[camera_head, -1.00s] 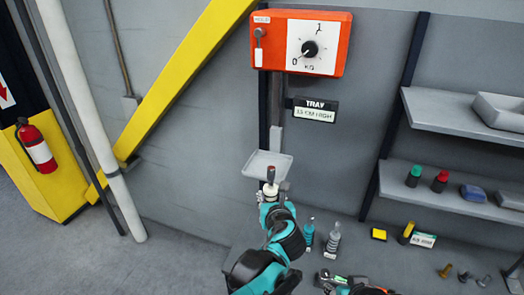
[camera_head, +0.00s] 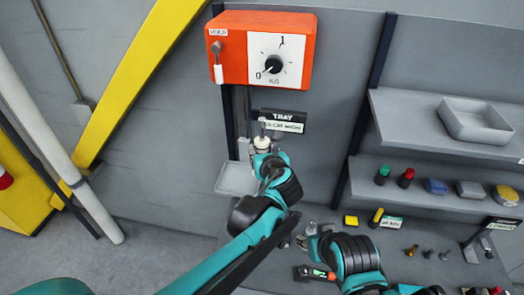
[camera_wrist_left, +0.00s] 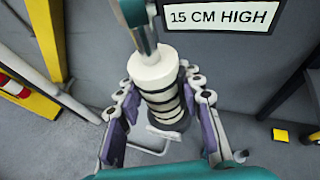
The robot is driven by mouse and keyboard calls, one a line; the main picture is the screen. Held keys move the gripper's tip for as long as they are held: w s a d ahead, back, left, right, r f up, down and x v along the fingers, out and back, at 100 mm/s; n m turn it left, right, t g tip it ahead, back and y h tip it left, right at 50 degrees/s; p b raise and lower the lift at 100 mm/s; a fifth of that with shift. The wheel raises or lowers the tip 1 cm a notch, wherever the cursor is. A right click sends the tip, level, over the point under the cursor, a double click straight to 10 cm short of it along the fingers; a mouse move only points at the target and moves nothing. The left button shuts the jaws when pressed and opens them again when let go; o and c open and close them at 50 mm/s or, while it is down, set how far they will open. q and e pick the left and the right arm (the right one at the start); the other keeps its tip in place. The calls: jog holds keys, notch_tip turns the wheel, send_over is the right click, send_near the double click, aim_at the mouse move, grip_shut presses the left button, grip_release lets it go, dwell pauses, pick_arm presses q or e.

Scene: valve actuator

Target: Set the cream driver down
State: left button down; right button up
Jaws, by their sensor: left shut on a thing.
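The cream driver (camera_head: 262,144) is held upright in my left gripper (camera_head: 266,160), in front of the wall post. In the left wrist view, the purple-grey fingers close around the cream driver's (camera_wrist_left: 156,80) dark-banded body, and its metal shaft points up. The grey tray (camera_head: 236,179) hangs under the orange scale; the driver appears above and to the right of it in the head view. Part of the tray is hidden by my left arm.
The orange scale (camera_head: 232,72) has a dial near 0. Shelves (camera_head: 440,128) with a grey bin (camera_head: 476,120) and coloured items stand at right. A yellow block (camera_head: 351,220) and several bolts lie below.

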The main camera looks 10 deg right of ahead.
pick_arm(q)
jog(key=shift+w+a+f+p, duration=0.3)
jog(key=shift+w+a+f, duration=0.4)
jog(key=shift+a+f, duration=0.7)
jog(key=shift+w+a+f+p, duration=0.3)
jog(key=shift+w+a+f, duration=0.4)
jog(key=shift+a+f, duration=0.7)
jog(key=shift+w+a+f+p, duration=0.3)
jog(key=shift+w+a+f, duration=0.55)
jog(key=shift+f, duration=0.85)
jog(key=shift+s+a, duration=0.15)
jog(key=shift+s, duration=0.05)
jog(key=shift+f, duration=0.2)
jog(key=c, duration=1)
grip_release()
jog(key=shift+s+r, duration=0.1)
